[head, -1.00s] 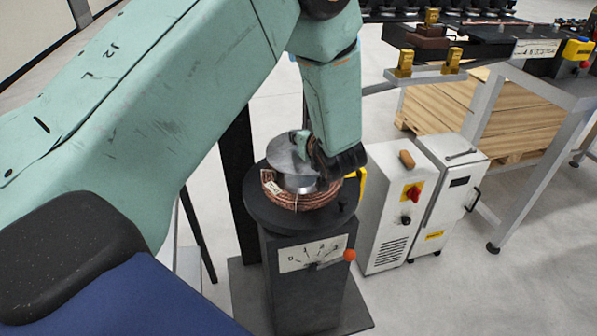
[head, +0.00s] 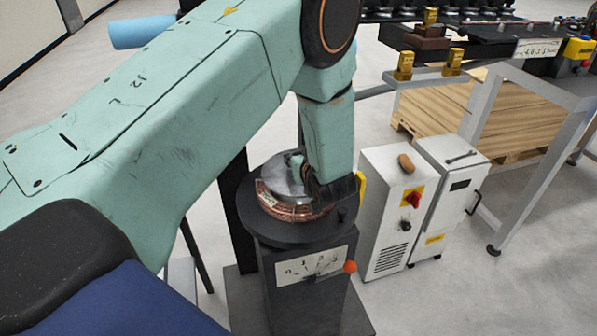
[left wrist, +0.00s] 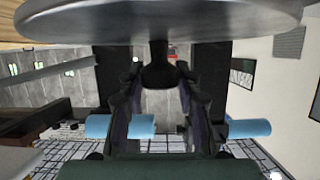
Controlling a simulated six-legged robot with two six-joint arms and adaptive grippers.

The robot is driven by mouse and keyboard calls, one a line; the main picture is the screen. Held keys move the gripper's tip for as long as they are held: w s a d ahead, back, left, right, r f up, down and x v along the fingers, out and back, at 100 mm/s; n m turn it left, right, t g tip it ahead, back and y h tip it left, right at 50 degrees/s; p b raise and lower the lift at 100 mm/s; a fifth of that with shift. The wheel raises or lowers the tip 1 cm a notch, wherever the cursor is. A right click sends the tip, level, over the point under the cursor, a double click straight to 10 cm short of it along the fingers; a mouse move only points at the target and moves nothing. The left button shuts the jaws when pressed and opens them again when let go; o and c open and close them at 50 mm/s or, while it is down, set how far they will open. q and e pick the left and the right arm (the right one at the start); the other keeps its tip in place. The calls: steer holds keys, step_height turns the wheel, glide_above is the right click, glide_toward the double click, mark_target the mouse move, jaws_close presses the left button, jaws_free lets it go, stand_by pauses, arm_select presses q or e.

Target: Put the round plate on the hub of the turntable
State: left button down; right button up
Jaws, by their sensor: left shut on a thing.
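The round plate (head: 279,182) is a grey metal disc. In the head view it sits low over the copper coil (head: 298,213) on the black turntable (head: 250,228). The plate covers the hub, so I cannot tell whether it touches the hub or hangs just above it. My left gripper (head: 312,191) is at the right side of the plate and partly hidden by my own arm. In the left wrist view the plate (left wrist: 160,22) spans the top, and the fingers (left wrist: 158,78) are shut on its dark knob. My right gripper is not in view.
The turntable stands on a dark pedestal with a dial (head: 312,265) and an orange knob (head: 350,267). White cabinets (head: 390,215) stand close on the right. A grey-framed bench (head: 520,75) and a wooden pallet (head: 480,120) are behind them. Floor in front right is clear.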

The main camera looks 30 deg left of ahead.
arm_select(q)
steer(key=shift+s+a+f, duration=0.1)
steer(key=shift+s+f, duration=0.05)
steer(key=shift+f, duration=0.35)
step_height(320, 180, down, 2)
steer(key=shift+s+f+b, duration=0.1)
steer(key=shift+b, duration=0.2)
steer(key=shift+f, duration=0.25)
steer(key=shift+w+f, duration=0.1)
steer(key=shift+w, duration=0.2)
steer(key=c, duration=1.3)
jaws_free()
steer(key=shift+s, duration=0.1)
steer(key=o, duration=0.3)
steer(key=shift+s, duration=0.2)
steer(key=shift+o, duration=0.3)
steer(key=shift+w, duration=0.1)
steer(key=shift+w, duration=0.1)
